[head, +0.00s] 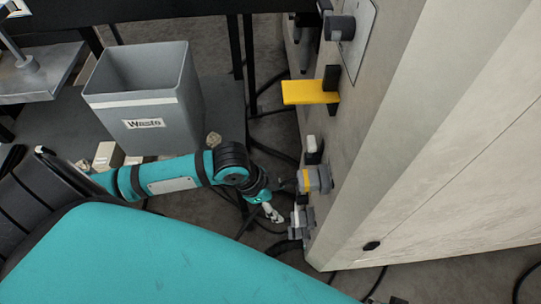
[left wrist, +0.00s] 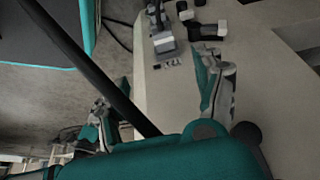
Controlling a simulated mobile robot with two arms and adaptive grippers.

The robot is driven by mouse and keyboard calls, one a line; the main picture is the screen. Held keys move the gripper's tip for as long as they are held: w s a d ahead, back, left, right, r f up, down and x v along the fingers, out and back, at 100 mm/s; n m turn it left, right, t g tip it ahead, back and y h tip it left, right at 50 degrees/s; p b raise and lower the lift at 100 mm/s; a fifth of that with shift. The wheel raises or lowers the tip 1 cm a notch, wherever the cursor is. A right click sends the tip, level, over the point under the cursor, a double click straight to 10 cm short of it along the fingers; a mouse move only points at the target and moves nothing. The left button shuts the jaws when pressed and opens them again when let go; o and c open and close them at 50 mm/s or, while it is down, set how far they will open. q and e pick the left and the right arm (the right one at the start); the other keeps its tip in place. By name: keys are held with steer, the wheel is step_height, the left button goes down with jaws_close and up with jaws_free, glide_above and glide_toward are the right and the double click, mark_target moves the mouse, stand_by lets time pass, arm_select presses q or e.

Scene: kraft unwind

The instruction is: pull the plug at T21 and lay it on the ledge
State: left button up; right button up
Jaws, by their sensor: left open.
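My left gripper (head: 273,213) is open and empty, low beside the panel's side face. In the left wrist view its two fingers (left wrist: 153,80) are spread wide in front of the pale panel. A grey connector with a yellow band (head: 315,180) sticks out of the panel just above and right of the gripper. A grey and white connector (head: 302,216) is below it, close to the fingers. The left wrist view shows a grey plug (left wrist: 163,40) above a small dark label (left wrist: 168,64). I cannot read T21 anywhere. The ledge cannot be identified for certain.
A yellow flat piece (head: 308,92) juts from the panel (head: 385,130) higher up. A black and white fitting (head: 313,151) sits between. A grey waste bin (head: 145,95) stands on the dark table at left. Black cables lie on the floor.

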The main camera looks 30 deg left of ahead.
arm_select(q)
steer(key=a, duration=0.2)
steer(key=b, duration=0.4)
glide_above(291, 218)
steer(key=s+a, duration=0.1)
steer(key=a, duration=0.1)
steer(key=f, duration=1.1)
steer(key=shift+s+d+f, duration=0.1)
steer(key=shift+d, duration=0.15)
steer(key=shift+b+x, duration=1)
steer(key=shift+x, duration=1.8)
arm_select(e)
steer(key=w+v, duration=0.1)
steer(key=v, duration=0.9)
steer(key=shift+r+t, duration=0.25)
steer(key=shift+t, duration=0.15)
steer(key=shift+d, duration=0.1)
arm_select(q)
jaws_close()
steer(key=shift+a, duration=0.1)
arm_select(e)
steer(key=shift+r, duration=0.1)
